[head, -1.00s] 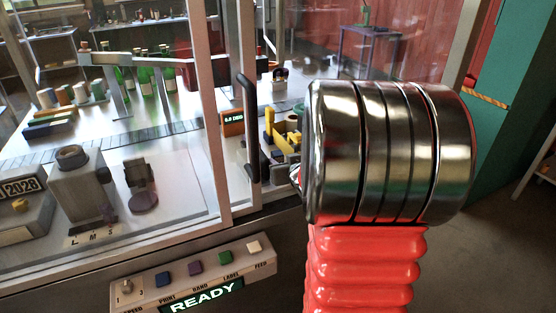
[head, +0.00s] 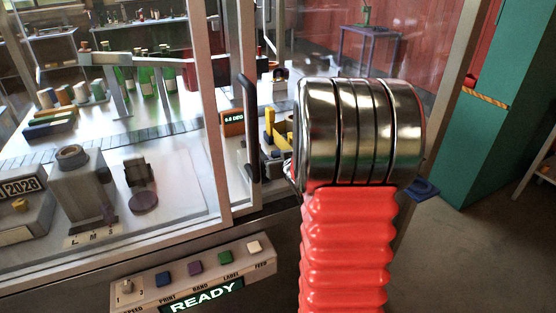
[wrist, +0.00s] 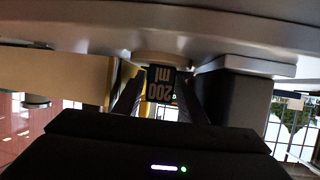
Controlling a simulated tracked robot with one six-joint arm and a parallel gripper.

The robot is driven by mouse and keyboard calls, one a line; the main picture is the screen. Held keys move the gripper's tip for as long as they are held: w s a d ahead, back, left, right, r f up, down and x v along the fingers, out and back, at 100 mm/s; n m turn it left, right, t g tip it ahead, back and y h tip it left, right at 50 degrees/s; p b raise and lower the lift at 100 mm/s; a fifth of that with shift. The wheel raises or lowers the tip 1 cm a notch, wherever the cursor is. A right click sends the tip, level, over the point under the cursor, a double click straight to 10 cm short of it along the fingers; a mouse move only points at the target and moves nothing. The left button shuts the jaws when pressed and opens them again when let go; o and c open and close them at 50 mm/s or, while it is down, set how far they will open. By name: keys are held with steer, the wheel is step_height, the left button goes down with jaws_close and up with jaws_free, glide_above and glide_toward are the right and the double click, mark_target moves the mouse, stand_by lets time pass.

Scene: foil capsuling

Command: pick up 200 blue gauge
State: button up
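The 200 gauge (wrist: 160,84) shows in the wrist view as a dark blue block with "200 ml" upside down on its face. It sits just under a pale round part. My gripper (wrist: 160,98) has its two dark fingers apart, one on each side of the block, with narrow gaps showing. I cannot tell how far the fingertips reach along it. In the head view my own arm hides the gripper and the gauge.
A yellow block (wrist: 60,75) stands left of the fingers and a dark box (wrist: 237,85) right, leaving little side room.

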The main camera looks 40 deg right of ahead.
mark_target(277, 152)
steer(key=shift+c, duration=0.5)
steer(key=c, duration=0.8)
step_height(277, 152, up, 18)
stand_by(0.6)
stand_by(0.5)
